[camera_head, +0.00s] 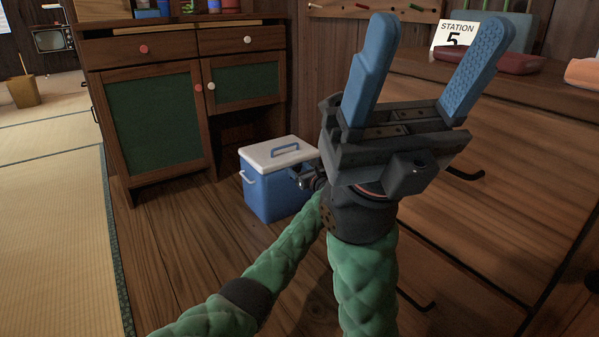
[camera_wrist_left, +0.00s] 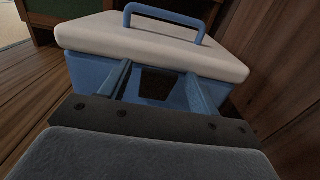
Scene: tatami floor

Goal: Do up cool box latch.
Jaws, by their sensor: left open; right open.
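The cool box (camera_head: 270,190) is a blue box with a white lid (camera_head: 277,151) and a blue top handle, standing on the wooden floor. The lid lies on the box and looks shut. My left gripper (camera_head: 303,178) is at the box's right side, partly hidden by my right gripper. In the left wrist view my left gripper (camera_wrist_left: 157,74) is open, its blue fingers against or close to the blue wall under the lid rim (camera_wrist_left: 150,48). A dark patch (camera_wrist_left: 156,85) shows between them; I cannot tell if it is the latch. My right gripper (camera_head: 435,25) is open, empty and raised.
A wooden cabinet (camera_head: 150,120) with green door panels stands behind the box. A wooden drawer unit (camera_head: 470,140) with dark handles is close on the right. Wooden floor (camera_head: 180,240) is free left of the box, with tatami (camera_head: 50,220) beyond.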

